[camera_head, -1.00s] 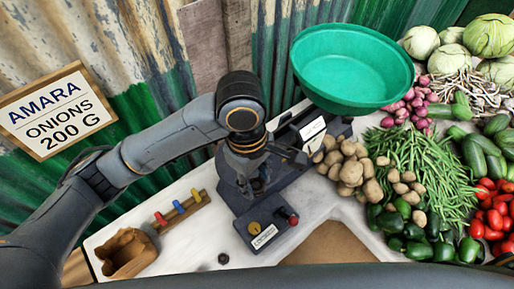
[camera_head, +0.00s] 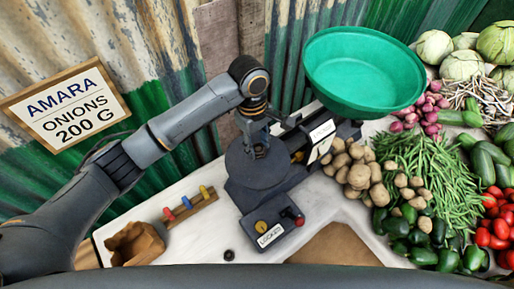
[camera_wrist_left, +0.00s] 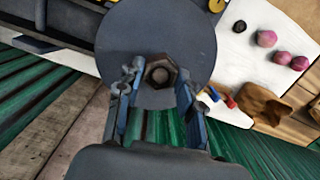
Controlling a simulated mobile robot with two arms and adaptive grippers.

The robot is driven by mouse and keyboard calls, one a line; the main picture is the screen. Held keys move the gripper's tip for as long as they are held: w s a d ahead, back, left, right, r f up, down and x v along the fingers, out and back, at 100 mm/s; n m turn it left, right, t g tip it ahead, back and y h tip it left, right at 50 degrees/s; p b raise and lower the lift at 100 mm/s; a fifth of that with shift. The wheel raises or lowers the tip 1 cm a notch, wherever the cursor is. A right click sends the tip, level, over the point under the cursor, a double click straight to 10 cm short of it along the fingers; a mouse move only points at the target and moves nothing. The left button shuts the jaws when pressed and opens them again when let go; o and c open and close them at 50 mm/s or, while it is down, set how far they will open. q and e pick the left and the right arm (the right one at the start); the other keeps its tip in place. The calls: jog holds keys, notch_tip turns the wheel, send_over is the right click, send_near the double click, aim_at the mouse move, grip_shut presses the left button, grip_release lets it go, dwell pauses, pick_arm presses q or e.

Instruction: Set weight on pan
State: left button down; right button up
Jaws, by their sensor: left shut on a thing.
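My left gripper (camera_head: 260,152) points down over the dark round pan (camera_head: 240,172) of the balance. In the left wrist view its two fingers (camera_wrist_left: 158,80) are shut on a brown six-sided weight (camera_wrist_left: 160,70). The pan (camera_wrist_left: 195,35) lies behind the weight, which shows near the pan's edge. I cannot tell whether the weight touches the pan. In the head view the fingers mostly hide the weight. The balance also carries a large green bowl (camera_head: 365,75) at its far end. My right gripper is not in view.
A wooden strip with coloured pieces (camera_head: 190,205) and an open brown box (camera_head: 137,243) lie left of the balance. A small dark piece (camera_head: 229,255) sits in front. Potatoes (camera_head: 355,170) crowd the balance's right side. A labelled block with a red knob (camera_head: 298,220) stands in front.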

aim_at(257, 146)
pick_arm(q)
jog(key=f, duration=0.1)
jog(key=f+p, duration=0.1)
jog(key=f, duration=0.1)
jog(key=shift+w+a, duration=0.1)
jog(key=shift+w, duration=0.15)
jog(key=shift+f, duration=0.3)
jog(key=c, duration=0.9)
grip_release()
jog(key=shift+f, duration=0.1)
jog(key=shift+o, duration=0.2)
jog(key=shift+r, duration=0.25)
jog(key=r, duration=0.3)
jog(key=r+b, duration=0.1)
jog(key=r, duration=0.3)
jog(key=w+r+b, duration=0.1)
jog(key=r, duration=0.2)
jog(key=shift+a+r, duration=0.25)
jog(key=shift+a, duration=0.1)
jog(key=shift+a+r, duration=0.1)
jog(key=shift+r, duration=0.5)
